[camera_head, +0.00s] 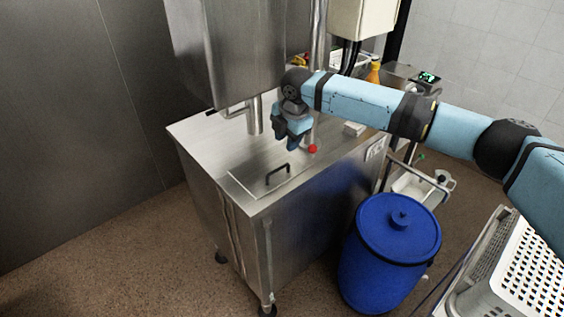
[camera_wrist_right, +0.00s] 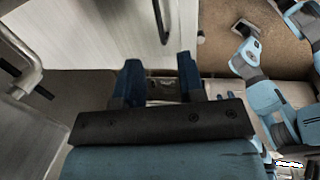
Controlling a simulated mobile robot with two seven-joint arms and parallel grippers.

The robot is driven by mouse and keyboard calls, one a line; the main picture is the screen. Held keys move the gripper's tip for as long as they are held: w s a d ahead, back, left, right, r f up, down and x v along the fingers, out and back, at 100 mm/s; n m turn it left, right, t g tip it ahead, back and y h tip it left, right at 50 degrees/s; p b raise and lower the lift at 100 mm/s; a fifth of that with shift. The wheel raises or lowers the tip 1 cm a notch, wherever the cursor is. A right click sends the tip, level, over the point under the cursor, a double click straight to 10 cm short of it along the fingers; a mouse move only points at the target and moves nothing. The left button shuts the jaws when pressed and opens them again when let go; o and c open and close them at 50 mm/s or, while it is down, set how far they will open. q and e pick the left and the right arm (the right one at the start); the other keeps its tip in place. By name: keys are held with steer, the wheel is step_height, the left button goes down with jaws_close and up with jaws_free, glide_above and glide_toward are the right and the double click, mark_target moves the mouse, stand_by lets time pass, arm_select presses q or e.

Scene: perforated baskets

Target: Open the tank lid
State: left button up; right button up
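The tank is a steel cabinet with a flat top (camera_head: 205,150). Its lid (camera_head: 250,172) is a flat steel panel near the front corner, lying shut, with a black bar handle (camera_head: 278,174). The handle (camera_wrist_right: 162,18) also shows in the right wrist view, at the top, beyond the fingertips. My right gripper (camera_head: 286,143) points down above the tank top, behind the handle and apart from it. In the right wrist view its two blue fingers (camera_wrist_right: 160,70) are spread with nothing between them. My left gripper does not show in the head view.
A steel pipe (camera_head: 254,115) hangs over the tank top behind the lid. A red ball knob (camera_head: 312,149) stands close to my right gripper. A blue barrel (camera_head: 398,228) stands right of the tank, and a white perforated basket (camera_head: 530,265) is at lower right. Floor left of the tank is clear.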

mark_target(282, 168)
steer(key=f, duration=0.3)
steer(key=w+f, duration=0.1)
steer(key=f, duration=0.3)
steer(key=w+a+f+p, duration=0.1)
steer(key=f, duration=0.2)
steer(key=shift+a+f, duration=0.1)
steer(key=shift+f, duration=0.15)
jaws_close()
